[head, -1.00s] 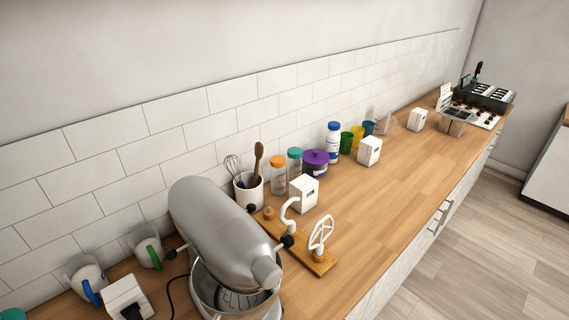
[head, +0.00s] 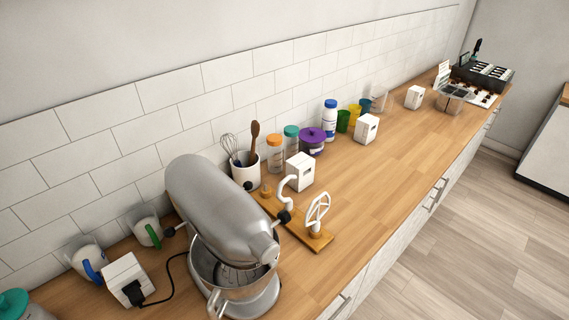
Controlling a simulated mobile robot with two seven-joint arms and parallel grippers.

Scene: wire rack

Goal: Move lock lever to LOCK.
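A silver stand mixer (head: 222,215) stands on the wooden counter at the lower middle of the head view, its head lowered over a metal bowl (head: 232,272). Dark knobs show on the mixer: one on the near right side (head: 284,217) and one at the left rear (head: 169,232). I cannot tell which of them is the lock lever, and no LOCK marking is readable. Neither of my grippers is in view.
A wooden board with white mixer attachments (head: 318,240) lies right of the mixer. A utensil crock (head: 245,168), jars and a white box (head: 300,172) stand behind it. A plugged white box (head: 127,279) and cups are at left. The counter's front right is clear.

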